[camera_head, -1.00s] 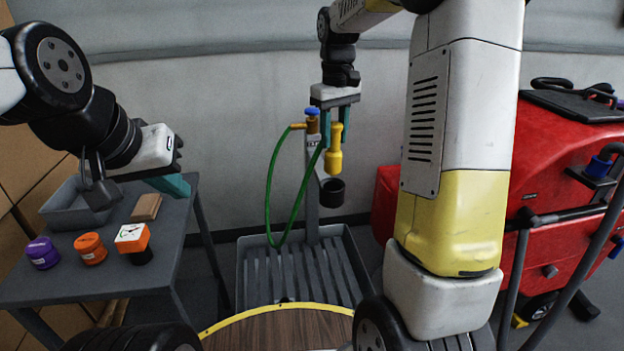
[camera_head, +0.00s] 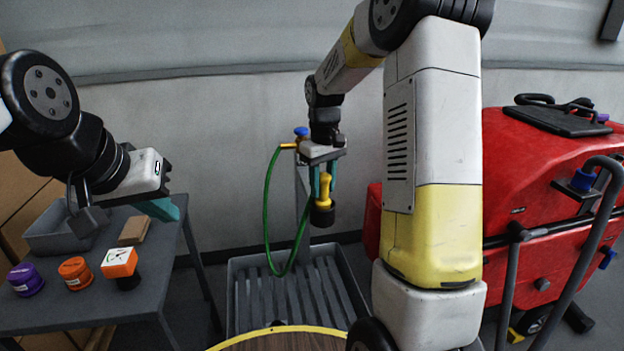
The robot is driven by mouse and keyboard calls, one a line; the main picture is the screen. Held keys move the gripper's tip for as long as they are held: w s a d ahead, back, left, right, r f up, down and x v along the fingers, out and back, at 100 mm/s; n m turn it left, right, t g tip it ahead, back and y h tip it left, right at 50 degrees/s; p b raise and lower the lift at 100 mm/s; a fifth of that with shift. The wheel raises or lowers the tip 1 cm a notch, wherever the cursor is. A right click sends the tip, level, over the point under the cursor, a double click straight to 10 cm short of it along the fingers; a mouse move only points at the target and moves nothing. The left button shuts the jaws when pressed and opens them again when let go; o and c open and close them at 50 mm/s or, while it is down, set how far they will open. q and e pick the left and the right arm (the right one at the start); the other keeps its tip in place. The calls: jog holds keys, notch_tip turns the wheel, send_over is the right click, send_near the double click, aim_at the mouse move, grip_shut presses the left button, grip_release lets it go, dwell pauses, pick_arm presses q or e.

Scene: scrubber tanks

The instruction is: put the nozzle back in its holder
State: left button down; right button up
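The yellow nozzle (camera_head: 324,192) hangs upright between the teal fingers of my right gripper (camera_head: 323,178), which is shut on its upper part. Its lower end is at the mouth of the black cup-shaped holder (camera_head: 322,216) on the grey post (camera_head: 302,190). I cannot tell how deep it sits in the cup. A green hose (camera_head: 268,205) loops down from the brass tap with a blue handle (camera_head: 300,132). My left gripper (camera_head: 160,208) is over the side table, seen side-on, so its opening is hidden.
A grey slatted basin (camera_head: 240,300) stands below the holder. The side table (camera_head: 60,308) at left bears purple, orange and dial-topped items, a grey bin and a wooden block. A red scrubber machine (camera_head: 530,180) stands at right. A round wooden top (camera_head: 290,342) is in front.

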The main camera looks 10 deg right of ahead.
jog(key=o, duration=0.4)
jog(key=shift+o, duration=0.2)
notch_tip(320, 180, up, 12)
jog(key=shift+f, duration=0.1)
jog(key=shift+s+r, duration=0.15)
jog(key=shift+r, duration=0.2)
jog(key=s+a+m+t+y, duration=0.2)
jog(key=s+m+t, duration=0.2)
jog(key=s, duration=2)
jog(key=shift+r+t, duration=0.45)
jog(key=shift+t, duration=0.65)
